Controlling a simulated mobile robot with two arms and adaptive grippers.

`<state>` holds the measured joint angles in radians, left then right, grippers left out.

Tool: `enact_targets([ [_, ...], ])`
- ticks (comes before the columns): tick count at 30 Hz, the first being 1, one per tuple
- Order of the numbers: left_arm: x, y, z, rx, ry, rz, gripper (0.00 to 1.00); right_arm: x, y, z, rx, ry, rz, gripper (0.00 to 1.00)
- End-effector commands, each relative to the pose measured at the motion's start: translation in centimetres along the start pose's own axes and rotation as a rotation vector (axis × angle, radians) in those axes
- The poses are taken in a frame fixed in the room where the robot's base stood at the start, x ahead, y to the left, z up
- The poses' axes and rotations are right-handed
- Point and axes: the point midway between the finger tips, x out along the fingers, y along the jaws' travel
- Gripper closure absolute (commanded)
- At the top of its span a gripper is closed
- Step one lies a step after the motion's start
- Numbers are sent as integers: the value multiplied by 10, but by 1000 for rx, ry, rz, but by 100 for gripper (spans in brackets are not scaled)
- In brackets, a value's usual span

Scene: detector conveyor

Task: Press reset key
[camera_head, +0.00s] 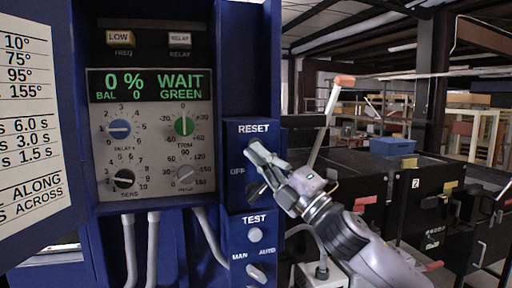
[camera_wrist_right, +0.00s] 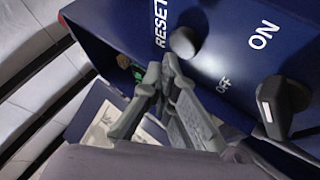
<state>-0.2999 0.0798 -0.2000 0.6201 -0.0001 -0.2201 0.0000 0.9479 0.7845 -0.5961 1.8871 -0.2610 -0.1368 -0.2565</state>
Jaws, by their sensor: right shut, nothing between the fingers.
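The reset key is a round grey knob (camera_wrist_right: 183,42) beside the white RESET lettering on the blue panel. My right gripper (camera_wrist_right: 167,68) is shut and empty, with its fingertips close beside the key in the right wrist view. I cannot tell whether they touch it. In the head view my right gripper (camera_head: 257,152) reaches in from the right, just under the RESET label (camera_head: 253,128), and mostly covers the key. My left gripper is not in view.
A black on/off switch (camera_wrist_right: 284,105) sits near the key. Below is the TEST panel with a round button (camera_head: 255,234) and a MAN/AUTO switch (camera_head: 257,272). The display (camera_head: 150,85) reads 0 % WAIT GREEN. A lever with an orange end (camera_head: 344,81) stands behind my arm.

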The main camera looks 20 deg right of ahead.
Motion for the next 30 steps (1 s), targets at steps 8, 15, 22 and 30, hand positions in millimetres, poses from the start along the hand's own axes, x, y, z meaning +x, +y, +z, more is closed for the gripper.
enact_targets([
  [8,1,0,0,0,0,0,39,-14,10,-10,-1,1,0,100],
  [15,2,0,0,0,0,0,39,-30,21,-22,1,1,0,100],
  [22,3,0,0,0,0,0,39,-35,25,-26,0,0,0,100],
  [30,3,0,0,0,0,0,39,-35,25,-26,0,0,0,100],
])
